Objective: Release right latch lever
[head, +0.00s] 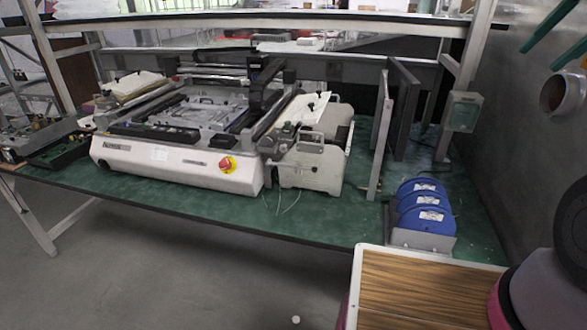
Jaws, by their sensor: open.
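A white benchtop machine (180,160) with a black gantry (262,85) stands on a green-topped table. A red and yellow emergency stop knob (227,165) is on its front. A feeder-like unit (308,165) with small metal handles, white panels and dark parts sits at the machine's right side. I cannot tell which part, if any, is the right latch lever; the parts there are too small to make out. My gripper is not in view.
The green table (335,215) has blue reels (425,205) in a metal holder at its right end. Upright grey panels (398,110) stand behind them. A wood-grain surface (425,290) is in the foreground. Circuit boards (60,145) lie at far left. Grey floor (200,270) in front is mostly clear.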

